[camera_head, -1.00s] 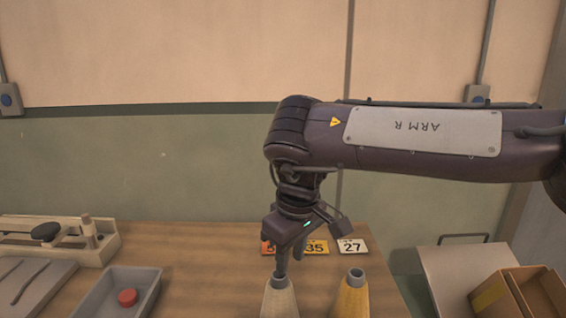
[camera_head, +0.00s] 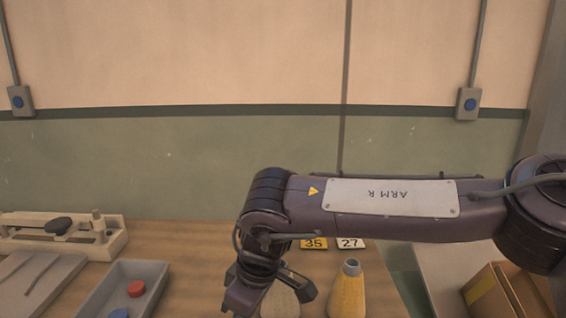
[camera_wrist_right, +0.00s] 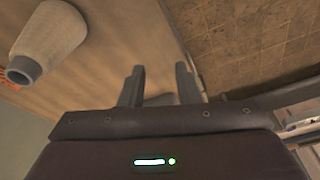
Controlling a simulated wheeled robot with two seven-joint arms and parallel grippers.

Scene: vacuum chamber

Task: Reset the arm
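My right arm, labelled "ARM R", comes in from the right in the head view, with its gripper (camera_head: 268,302) low near the front of the wooden table (camera_head: 205,262). In the right wrist view the two fingers of my right gripper (camera_wrist_right: 160,84) stand apart with nothing seen held between them. A pale cone (camera_head: 281,302) stands partly hidden behind the gripper in the head view. It seems to be the pale cone (camera_wrist_right: 58,38) left of the fingers in the wrist view. My left gripper is not in view.
A yellow cone (camera_head: 347,292) stands right of the gripper. Number plates "35" (camera_head: 314,244) and "27" (camera_head: 350,243) lie behind. A grey tray (camera_head: 150,270) at left holds a red piece (camera_head: 136,289) and a blue piece (camera_head: 119,314). An open cardboard box (camera_head: 478,292) is at right.

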